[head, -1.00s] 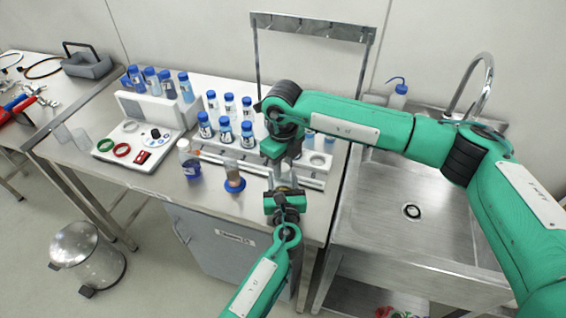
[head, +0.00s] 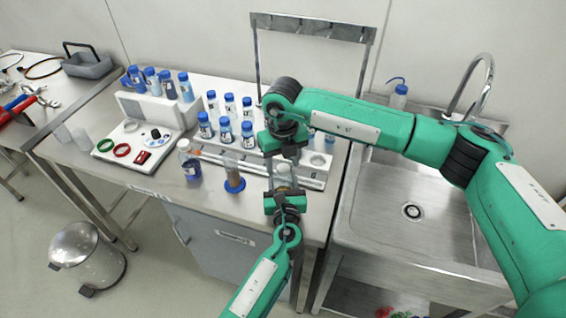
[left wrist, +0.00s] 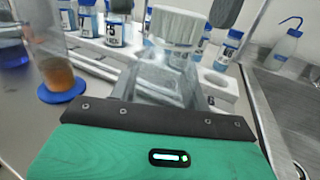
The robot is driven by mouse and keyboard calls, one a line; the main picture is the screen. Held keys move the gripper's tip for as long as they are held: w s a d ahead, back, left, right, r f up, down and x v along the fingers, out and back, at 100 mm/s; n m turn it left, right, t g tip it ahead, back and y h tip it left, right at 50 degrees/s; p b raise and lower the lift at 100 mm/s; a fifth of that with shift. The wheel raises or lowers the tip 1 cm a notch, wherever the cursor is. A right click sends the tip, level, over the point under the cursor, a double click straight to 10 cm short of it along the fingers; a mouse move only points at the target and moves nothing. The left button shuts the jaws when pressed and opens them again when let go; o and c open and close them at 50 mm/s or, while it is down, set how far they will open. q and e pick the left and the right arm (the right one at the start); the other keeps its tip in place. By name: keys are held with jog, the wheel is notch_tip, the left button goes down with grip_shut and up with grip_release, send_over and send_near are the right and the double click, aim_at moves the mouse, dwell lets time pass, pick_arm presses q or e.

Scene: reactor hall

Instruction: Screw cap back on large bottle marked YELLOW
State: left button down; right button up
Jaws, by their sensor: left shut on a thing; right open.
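My left gripper (head: 284,197) is shut on a clear bottle (left wrist: 165,78) and holds it upright at the front of the bench. A pale, ribbed cap (left wrist: 174,25) sits at the top of the bottle in the left wrist view; whether it is fully seated I cannot tell. The bottle is small and partly hidden in the head view (head: 283,183). My right gripper (head: 283,165) points down over the bottle, open, with its two dark fingers on either side of the cap. No YELLOW marking is legible.
A bottle of blue liquid (head: 190,163) and a cylinder of brown-orange liquid on a blue base (head: 234,183) stand close left. Racks of blue-capped bottles (head: 226,130) stand behind. A steel sink (head: 410,210) lies right.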

notch_tip(320, 180, up, 11)
dwell(0.3)
jog(key=shift+r, duration=0.1)
pick_arm(q)
jog(key=c, duration=0.6)
grip_release()
jog(key=shift+s, duration=0.1)
jog(key=s+b, duration=0.1)
jog(key=s, duration=0.3)
jog(key=s+b, duration=0.1)
jog(key=s, duration=0.3)
jog(key=s+d+b, duration=0.1)
jog(key=s, duration=0.3)
jog(key=shift+s+f, duration=0.1)
jog(key=shift+s, duration=0.7)
pick_arm(e)
jog(key=shift+f, duration=1.6)
jog(key=shift+f, duration=0.1)
